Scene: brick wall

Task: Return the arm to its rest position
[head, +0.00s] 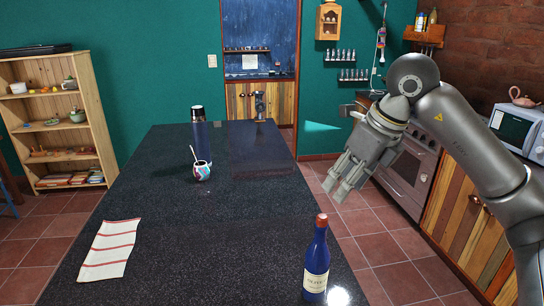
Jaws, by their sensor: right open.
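My right arm comes in from the right side of the head view. Its gripper (346,183) hangs in the air past the right edge of the dark countertop (240,230), pointing down and to the left. Its fingers are apart and I see nothing between them. It touches nothing that I can see. My left gripper is not in this view.
On the countertop stand a blue bottle (317,262) with a red cap, a patterned cup (202,171) and a dark flask (200,138). A striped cloth (110,250) lies at left. An oven (408,172) and a microwave (514,128) are behind my right arm.

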